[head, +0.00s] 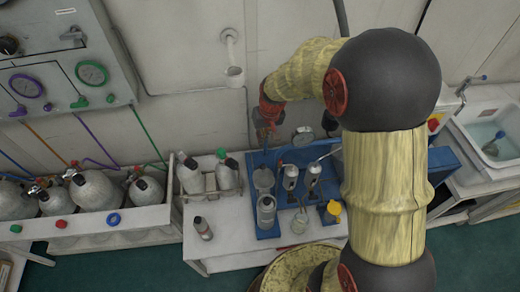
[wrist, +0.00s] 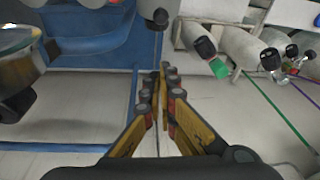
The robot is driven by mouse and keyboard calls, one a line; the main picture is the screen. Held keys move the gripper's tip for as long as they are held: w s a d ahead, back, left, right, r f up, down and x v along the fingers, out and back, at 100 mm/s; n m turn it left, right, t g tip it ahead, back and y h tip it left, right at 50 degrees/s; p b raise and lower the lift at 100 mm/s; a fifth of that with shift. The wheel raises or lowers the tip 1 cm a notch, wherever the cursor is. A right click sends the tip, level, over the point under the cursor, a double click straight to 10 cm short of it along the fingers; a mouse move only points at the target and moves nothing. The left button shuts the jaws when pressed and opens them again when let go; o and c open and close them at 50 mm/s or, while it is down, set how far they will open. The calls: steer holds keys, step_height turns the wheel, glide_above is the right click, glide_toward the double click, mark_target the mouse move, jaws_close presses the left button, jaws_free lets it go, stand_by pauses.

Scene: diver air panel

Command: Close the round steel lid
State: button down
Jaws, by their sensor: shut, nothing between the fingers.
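A round grey disc, which looks like the steel lid (head: 263,179), stands at the left of the blue panel, just behind a grey cylindrical vessel (head: 266,212). The disc seems raised and tilted rather than lying flat; whether it joins the vessel is too small to tell. My gripper (head: 264,143) is behind and above the disc, near the wall, and apart from it. In the wrist view its fingers (wrist: 164,72) are together with nothing between them. The lid cannot be made out surely in the wrist view.
A round gauge (head: 303,136) stands close right of my gripper and metal fittings (head: 290,178) stand right of the lid. Bottles (head: 189,174) stand left; the green-capped one shows in the wrist view (wrist: 218,68).

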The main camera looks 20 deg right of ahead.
mark_target(263, 176)
steer(key=shift+s+a+f+b, duration=0.1)
steer(key=shift+s+f+b, duration=0.4)
steer(key=shift+f, duration=0.95)
steer(key=shift+s+a+f+b, duration=0.15)
steer(key=shift+f+b, duration=0.7)
steer(key=shift+f, duration=0.65)
steer(key=shift+s+a+f+b, duration=0.1)
steer(key=shift+s+f+b, duration=0.4)
steer(key=shift+f, duration=0.95)
steer(key=shift+w, duration=0.15)
